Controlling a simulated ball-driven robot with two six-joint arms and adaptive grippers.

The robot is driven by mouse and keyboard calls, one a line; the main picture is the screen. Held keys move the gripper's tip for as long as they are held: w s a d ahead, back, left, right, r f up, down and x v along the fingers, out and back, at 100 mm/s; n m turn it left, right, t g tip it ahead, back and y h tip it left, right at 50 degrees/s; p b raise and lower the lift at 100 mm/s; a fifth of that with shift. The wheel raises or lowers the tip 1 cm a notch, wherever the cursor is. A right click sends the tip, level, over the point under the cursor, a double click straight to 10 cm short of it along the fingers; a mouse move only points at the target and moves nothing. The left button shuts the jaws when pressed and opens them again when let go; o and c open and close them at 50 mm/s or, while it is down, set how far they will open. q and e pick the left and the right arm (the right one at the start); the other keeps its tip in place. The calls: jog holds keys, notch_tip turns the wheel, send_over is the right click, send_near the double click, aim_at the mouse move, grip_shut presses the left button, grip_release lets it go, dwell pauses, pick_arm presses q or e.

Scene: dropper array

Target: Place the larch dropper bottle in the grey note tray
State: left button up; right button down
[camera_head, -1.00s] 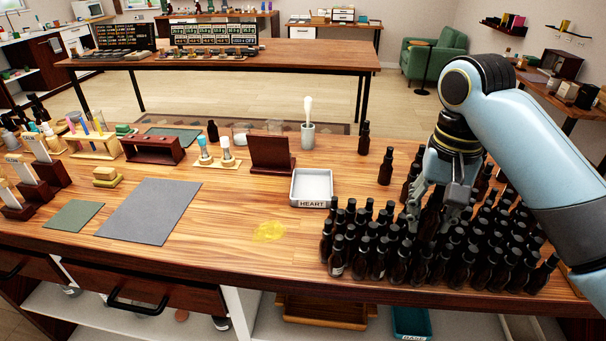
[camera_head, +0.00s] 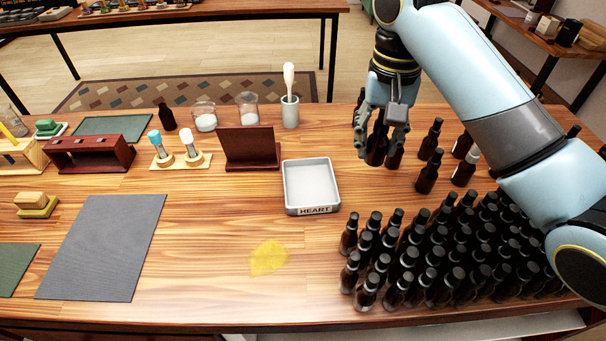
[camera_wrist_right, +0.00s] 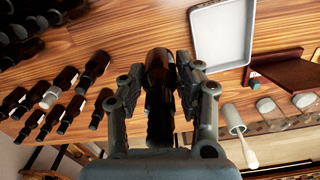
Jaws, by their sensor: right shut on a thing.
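My right gripper (camera_head: 377,140) is shut on a dark brown dropper bottle (camera_head: 376,151), held about upright behind and to the right of the tray. In the right wrist view the bottle (camera_wrist_right: 158,72) lies between the two fingers. I cannot read its label, so I cannot tell whether it is the larch one. The grey tray (camera_head: 312,211), labelled HEART, stands empty on the wooden table; its bare floor also shows in the right wrist view (camera_wrist_right: 222,35). The bottle and tray are apart. My left gripper is not in view.
A dense block of dark bottles (camera_head: 430,255) stands at the right front. Several loose bottles (camera_head: 427,172) stand near the right gripper. A dark red stand (camera_head: 249,148) and a grey cup (camera_head: 290,112) are behind the tray. A yellow patch (camera_head: 268,258) lies in front, with clear table around.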

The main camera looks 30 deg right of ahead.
jog(key=w+a+f, duration=0.1)
jog(key=a+f, duration=0.1)
jog(key=a, duration=0.1)
jog(key=w+a+f, duration=0.2)
jog(key=a, duration=0.1)
jog(key=w+a+f+p, duration=0.1)
jog(key=a+f, duration=0.1)
jog(key=a, duration=0.1)
jog(key=shift+w+a+f, duration=0.2)
jog(key=shift+w+a, duration=0.1)
jog(key=shift+w, duration=0.05)
notch_tip(320, 180, down, 4)
jog(key=shift+r+p, duration=0.25)
jog(key=shift+p, duration=0.15)
jog(key=shift+f, duration=0.2)
jog(key=c, duration=1.4)
grip_release()
jog(key=shift+f, duration=0.2)
jog(key=o, duration=0.5)
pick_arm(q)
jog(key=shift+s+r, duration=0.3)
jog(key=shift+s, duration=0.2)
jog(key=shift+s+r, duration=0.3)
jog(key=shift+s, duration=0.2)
